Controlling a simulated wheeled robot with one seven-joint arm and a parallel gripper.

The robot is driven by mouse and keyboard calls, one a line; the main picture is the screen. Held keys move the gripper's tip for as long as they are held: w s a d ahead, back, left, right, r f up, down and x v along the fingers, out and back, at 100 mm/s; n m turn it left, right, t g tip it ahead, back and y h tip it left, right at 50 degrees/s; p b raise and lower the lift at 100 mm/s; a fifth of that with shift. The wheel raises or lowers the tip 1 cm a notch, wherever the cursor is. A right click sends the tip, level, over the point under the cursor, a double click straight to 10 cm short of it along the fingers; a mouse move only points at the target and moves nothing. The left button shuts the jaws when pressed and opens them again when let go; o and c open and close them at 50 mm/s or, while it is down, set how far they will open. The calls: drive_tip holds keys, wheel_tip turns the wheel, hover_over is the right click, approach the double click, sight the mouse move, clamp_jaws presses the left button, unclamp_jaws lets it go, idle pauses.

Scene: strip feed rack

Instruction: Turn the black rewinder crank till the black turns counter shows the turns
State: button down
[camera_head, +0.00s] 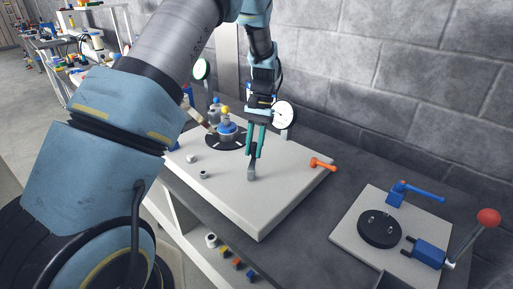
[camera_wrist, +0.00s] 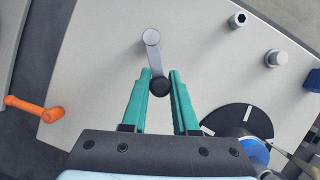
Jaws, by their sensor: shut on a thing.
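The rewinder crank (camera_wrist: 152,48) shows in the wrist view as a grey arm with a round black handle end (camera_wrist: 159,87). It stands on the light panel, and its grey part shows low under my gripper in the head view (camera_head: 251,173). My gripper (camera_head: 257,150) points down with its green fingers on either side of the handle; in the wrist view the fingertips (camera_wrist: 160,80) flank the black end. It is shut on the handle. I cannot make out a turns counter or any count in either view.
A black disc with white marks and a blue knob (camera_head: 228,128) sits on the light panel (camera_head: 275,200) behind my gripper. A white dial (camera_head: 284,115) stands behind it. An orange lever (camera_head: 323,164) is at the panel's right edge. A separate plate (camera_head: 345,235) with blue clamps lies further right.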

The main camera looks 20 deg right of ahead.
drive_tip(key=shift+w, duration=0.1)
idle(0.4)
drive_tip(key=c, duration=0.7)
unclamp_jaws()
drive_tip(key=b+v, duration=0.3)
drive_tip(key=v, duration=0.7)
drive_tip(key=shift+w+r, duration=0.1)
drive_tip(key=shift+r, duration=0.3)
drive_tip(key=shift+a, duration=0.15)
drive_tip(key=s+a+f+n+t+h, duration=0.1)
drive_tip(key=s+a, duration=0.3)
drive_tip(key=a, duration=0.5)
drive_tip(key=s+a+f+n+t+h, duration=0.1)
drive_tip(key=s+a+n+t, duration=0.1)
drive_tip(key=a, duration=0.8)
drive_tip(key=s+a+f+n+t+h, duration=0.1)
drive_tip(key=s+a+n, duration=0.3)
drive_tip(key=a, duration=0.6)
drive_tip(key=shift+s+a+f+t, duration=0.15)
drive_tip(key=shift+s+t, duration=0.35)
drive_tip(key=shift+s, duration=0.8)
